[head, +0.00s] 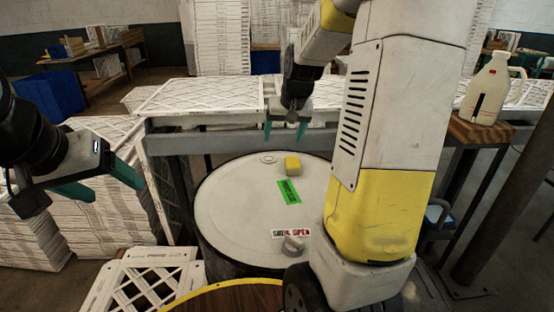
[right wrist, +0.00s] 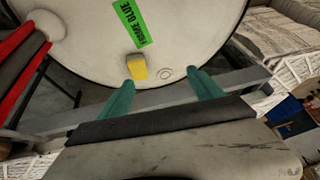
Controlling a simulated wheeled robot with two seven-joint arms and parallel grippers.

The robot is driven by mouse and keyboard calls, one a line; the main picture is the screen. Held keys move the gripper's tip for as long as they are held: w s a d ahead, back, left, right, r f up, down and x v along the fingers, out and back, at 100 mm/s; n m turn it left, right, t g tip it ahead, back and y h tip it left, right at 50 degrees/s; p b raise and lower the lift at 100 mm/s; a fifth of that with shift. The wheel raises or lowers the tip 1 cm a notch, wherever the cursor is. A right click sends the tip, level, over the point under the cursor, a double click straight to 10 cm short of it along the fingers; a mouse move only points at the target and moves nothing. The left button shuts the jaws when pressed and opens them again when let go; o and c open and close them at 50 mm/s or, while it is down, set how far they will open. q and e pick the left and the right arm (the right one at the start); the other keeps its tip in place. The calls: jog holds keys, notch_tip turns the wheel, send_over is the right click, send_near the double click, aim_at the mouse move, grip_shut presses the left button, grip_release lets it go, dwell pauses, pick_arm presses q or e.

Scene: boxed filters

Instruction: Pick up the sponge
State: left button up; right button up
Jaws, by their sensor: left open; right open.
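The sponge (head: 293,165) is a small yellow block with a pale side, lying on the white drum lid (head: 235,205) near its far edge. In the right wrist view the sponge (right wrist: 137,67) shows just beyond the tip of the left-hand finger. My right gripper (head: 286,130) is open and empty, above and behind the sponge in the head view; its teal fingers (right wrist: 160,88) are spread apart. My left gripper (head: 105,182) is open and empty at the left, away from the drum.
A green label (head: 289,191) and a grey knob (head: 292,245) are on the lid. Stacked white filters (head: 200,95) lie behind a grey rail (head: 225,141). A jug (head: 487,90) stands on a wooden stand (head: 478,130) at right. My right arm covers the lid's right part.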

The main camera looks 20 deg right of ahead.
jog(key=h, duration=0.2)
send_near(293, 161)
jog(key=shift+w+d+f+m+g, duration=0.15)
jog(key=shift+w+f+g, duration=0.05)
jog(key=shift+f, duration=0.3)
jog(key=shift+w+d+f+m+g, duration=0.15)
jog(key=shift+w+f+g, duration=0.1)
jog(key=shift+f, duration=0.25)
jog(key=x, duration=0.8)
jog(key=shift+w+a, duration=0.2)
jog(key=shift+w, duration=0.05)
jog(key=c, duration=1.4)
jog(key=shift+r, duration=0.15)
